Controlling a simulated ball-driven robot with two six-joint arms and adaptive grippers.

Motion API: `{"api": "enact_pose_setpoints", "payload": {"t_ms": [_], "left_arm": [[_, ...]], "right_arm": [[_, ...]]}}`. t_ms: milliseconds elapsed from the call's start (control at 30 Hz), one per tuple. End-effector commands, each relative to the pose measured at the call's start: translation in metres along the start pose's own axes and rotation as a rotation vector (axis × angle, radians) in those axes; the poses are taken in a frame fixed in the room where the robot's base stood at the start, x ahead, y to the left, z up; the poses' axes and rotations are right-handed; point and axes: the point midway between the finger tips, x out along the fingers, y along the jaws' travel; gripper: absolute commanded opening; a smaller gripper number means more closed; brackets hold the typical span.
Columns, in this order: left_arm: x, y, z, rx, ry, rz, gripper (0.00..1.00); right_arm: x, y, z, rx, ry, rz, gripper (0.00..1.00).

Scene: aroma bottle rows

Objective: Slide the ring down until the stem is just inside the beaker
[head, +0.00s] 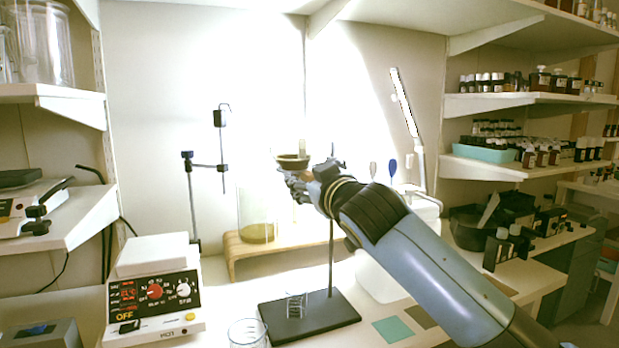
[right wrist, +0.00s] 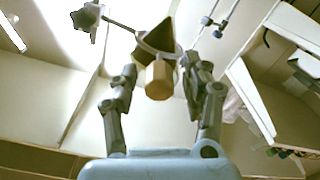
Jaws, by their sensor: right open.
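A dark brown funnel (head: 291,158) sits in the ring high on the stand's upright rod (head: 331,250). The right wrist view looks up at the ring (right wrist: 142,46), the dark cone (right wrist: 163,36) and a tan faceted piece below it (right wrist: 158,82), which looks like the stem. My right gripper (head: 290,182) is just under the funnel; its fingers (right wrist: 160,72) are apart on either side of the stem, and contact cannot be told. The ring's clamp (right wrist: 86,16) is on the rod. A small clear beaker (head: 296,306) stands on the black base, well below. My left gripper is not in view.
A tall glass cylinder (head: 257,208) stands behind on a wooden riser (head: 232,252). A hot plate (head: 153,300) is at left. Another glass beaker (head: 248,333) stands at the front edge. A second stand (head: 191,200) rises behind. A teal mat (head: 393,330) lies right of the base.

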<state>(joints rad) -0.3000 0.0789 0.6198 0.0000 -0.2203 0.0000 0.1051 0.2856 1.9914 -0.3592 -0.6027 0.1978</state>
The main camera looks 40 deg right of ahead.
Motion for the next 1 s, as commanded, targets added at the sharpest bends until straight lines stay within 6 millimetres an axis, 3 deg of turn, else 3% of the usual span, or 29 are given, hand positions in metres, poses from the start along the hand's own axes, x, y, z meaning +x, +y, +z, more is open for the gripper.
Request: {"api": "enact_pose_setpoints", "payload": {"t_ms": [133,500,867,1000], "left_arm": [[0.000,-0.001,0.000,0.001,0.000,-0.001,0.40],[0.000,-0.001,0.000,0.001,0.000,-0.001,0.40],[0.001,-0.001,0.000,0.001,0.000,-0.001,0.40],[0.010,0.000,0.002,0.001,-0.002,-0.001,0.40]], "right_arm": [[0.000,0.000,0.000,0.000,0.000,0.000,0.48],[-0.001,0.000,0.000,0.000,0.000,0.000,0.00],[-0.001,-0.001,0.001,0.000,0.000,0.000,0.00],[-0.001,-0.006,0.014,-0.001,-0.001,0.000,0.00]]}}
